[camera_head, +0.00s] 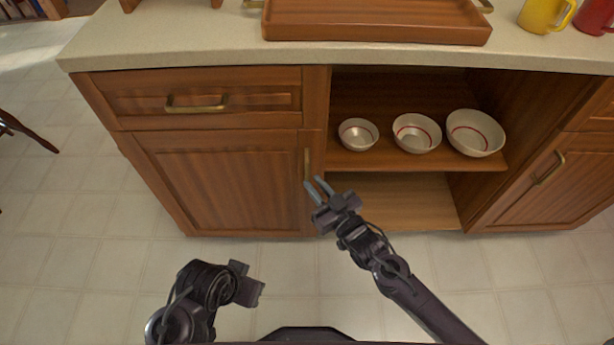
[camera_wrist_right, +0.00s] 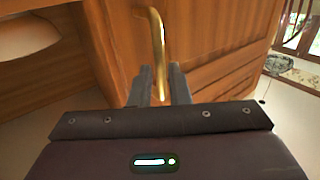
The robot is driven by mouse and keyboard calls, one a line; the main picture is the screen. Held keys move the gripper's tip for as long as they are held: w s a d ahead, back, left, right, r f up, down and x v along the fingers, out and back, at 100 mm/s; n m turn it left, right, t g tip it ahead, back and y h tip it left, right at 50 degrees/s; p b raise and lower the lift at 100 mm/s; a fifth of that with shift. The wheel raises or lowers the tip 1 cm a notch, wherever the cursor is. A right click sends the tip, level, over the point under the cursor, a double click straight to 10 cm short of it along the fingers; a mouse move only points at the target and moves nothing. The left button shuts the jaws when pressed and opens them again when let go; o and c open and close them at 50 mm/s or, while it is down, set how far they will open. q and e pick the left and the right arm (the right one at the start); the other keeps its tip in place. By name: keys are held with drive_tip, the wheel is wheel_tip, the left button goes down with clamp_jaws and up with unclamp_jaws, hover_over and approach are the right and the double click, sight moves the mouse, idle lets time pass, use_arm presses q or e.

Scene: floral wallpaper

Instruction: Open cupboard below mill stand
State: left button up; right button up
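The cupboard door (camera_head: 222,178) is a shut wooden panel at the left of the cabinet, below a drawer. Its upright brass handle (camera_head: 307,164) is near its right edge. My right gripper (camera_head: 314,186) is just below and in front of this handle, fingers apart. In the right wrist view the handle (camera_wrist_right: 158,45) rises ahead, its lower end between or just beyond the fingertips (camera_wrist_right: 161,84); contact cannot be told. My left gripper (camera_head: 248,284) is low, away from the cabinet; its fingers are not clear. A wooden piece (camera_head: 130,5) on the countertop is cut off; I cannot tell whether it is the mill stand.
The drawer (camera_head: 197,99) above the door is shut. An open shelf (camera_head: 345,160) to the right holds three bowls (camera_head: 416,133). A wooden tray (camera_head: 375,24) and mugs (camera_head: 541,14) are on the countertop. The tiled floor (camera_head: 85,270) at left is clear.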

sight(307, 177)
drive_tip(key=x, duration=0.4)
drive_tip(key=shift+b, duration=0.3)
clamp_jaws()
drive_tip(key=shift+f, duration=0.1)
